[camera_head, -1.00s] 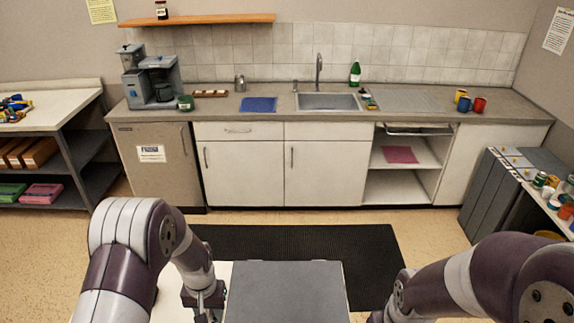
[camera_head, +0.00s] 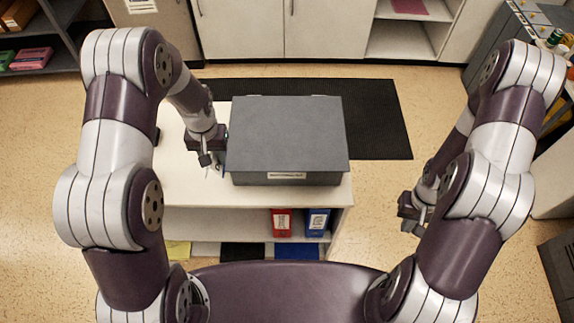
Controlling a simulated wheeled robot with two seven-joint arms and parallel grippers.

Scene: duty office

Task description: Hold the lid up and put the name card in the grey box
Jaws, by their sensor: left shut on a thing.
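The grey box (camera_head: 290,179) stands on the white table, with a pale label on its front. Its flat grey lid (camera_head: 288,133) lies over the top and looks down or nearly down; I cannot tell if it is slightly raised. My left gripper (camera_head: 212,162) is at the lid's left edge near the front corner and appears shut on that edge, though the contact is small and partly hidden. My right gripper (camera_head: 412,220) is in the air to the right of the table, apart from the box; its jaws are too small to read. I cannot make out the name card.
The white table top (camera_head: 185,185) is bare in front of and left of the box. Red (camera_head: 281,222) and blue (camera_head: 318,222) binders stand on the shelf below. A black mat (camera_head: 375,125) lies behind.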

